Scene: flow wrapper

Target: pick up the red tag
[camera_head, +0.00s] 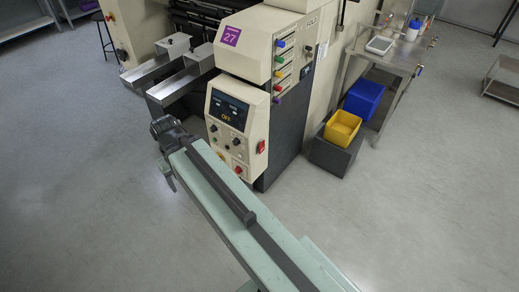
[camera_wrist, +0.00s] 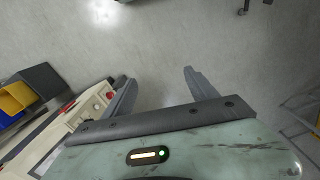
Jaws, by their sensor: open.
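A small red piece, which looks like the red tag (camera_head: 278,87), is on the side of the cream machine, in a vertical column of coloured pieces. It sits below a yellow one and above a purple one. It is too small to see how it is held. I cannot make it out in the wrist view. My gripper (camera_wrist: 160,75) is open in the wrist view, with its two dark fingers apart and only floor between them. It is apart from the red piece. In the head view I cannot make out the fingers clearly.
The cream machine (camera_head: 283,22) has a control panel (camera_head: 230,119) with a red switch (camera_head: 261,147) at its right side. A yellow bin (camera_head: 341,131) and a blue bin (camera_head: 363,97) stand right of it. A metal table (camera_head: 390,61) stands behind.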

